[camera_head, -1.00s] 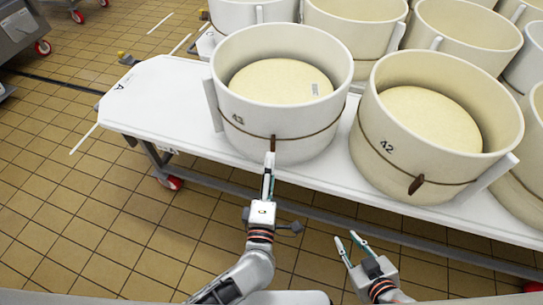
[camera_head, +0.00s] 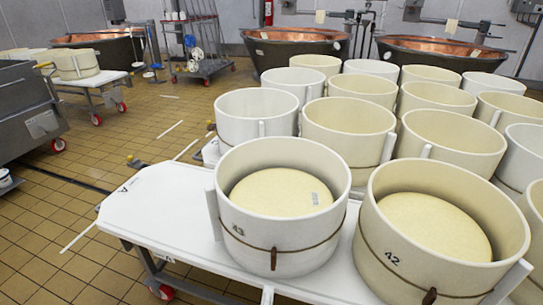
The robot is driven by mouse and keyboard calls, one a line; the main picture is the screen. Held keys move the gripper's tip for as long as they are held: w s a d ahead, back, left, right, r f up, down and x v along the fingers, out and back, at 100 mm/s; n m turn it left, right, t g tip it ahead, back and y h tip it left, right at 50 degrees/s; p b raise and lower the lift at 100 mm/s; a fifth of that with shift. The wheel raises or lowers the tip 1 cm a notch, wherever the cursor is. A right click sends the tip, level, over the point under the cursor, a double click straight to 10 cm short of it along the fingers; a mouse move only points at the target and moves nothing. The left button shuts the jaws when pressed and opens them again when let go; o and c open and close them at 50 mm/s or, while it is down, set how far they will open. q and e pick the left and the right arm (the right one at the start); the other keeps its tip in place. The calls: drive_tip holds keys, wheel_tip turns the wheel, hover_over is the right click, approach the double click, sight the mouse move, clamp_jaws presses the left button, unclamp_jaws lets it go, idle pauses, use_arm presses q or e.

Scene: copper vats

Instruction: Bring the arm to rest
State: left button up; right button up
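Only a small pale upright tip, which looks like the end of my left gripper (camera_head: 267,295), shows at the bottom edge, just below the mould marked 43 (camera_head: 235,246). It stands a little apart from the dark tag (camera_head: 273,260) on that mould's band. Its fingers are cut off by the frame, so open or shut cannot be told. My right gripper is out of view.
Mould 42 (camera_head: 372,235) stands to the right, and several more moulds fill the white table (camera_head: 155,205) behind. The table's left end is bare. Copper vats (camera_head: 297,48) stand at the back; tiled floor (camera_head: 60,190) lies open at left.

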use_arm(q)
drive_tip(key=s+a+r+m+g+h+p, duration=0.1)
drive_tip(key=s+a+r+m+h+p, duration=0.3)
drive_tip(key=m, duration=0.8)
drive_tip(key=s+a+f+m+g+y, duration=0.1)
drive_tip(key=s+a+f+m+g, duration=0.2)
drive_tip(key=a, duration=0.4)
drive_tip(key=s+a+f+m+g+y+p, duration=0.1)
drive_tip(key=s+a+f+m+g+y, duration=0.1)
drive_tip(key=a+f, duration=0.6)
drive_tip(key=s+m+g, duration=0.1)
drive_tip(key=s+m, duration=0.1)
drive_tip(key=m, duration=0.1)
drive_tip(key=shift+s+f+m+p, duration=0.2)
drive_tip(key=shift+s+m+p, duration=0.1)
drive_tip(key=shift+s+m, duration=0.1)
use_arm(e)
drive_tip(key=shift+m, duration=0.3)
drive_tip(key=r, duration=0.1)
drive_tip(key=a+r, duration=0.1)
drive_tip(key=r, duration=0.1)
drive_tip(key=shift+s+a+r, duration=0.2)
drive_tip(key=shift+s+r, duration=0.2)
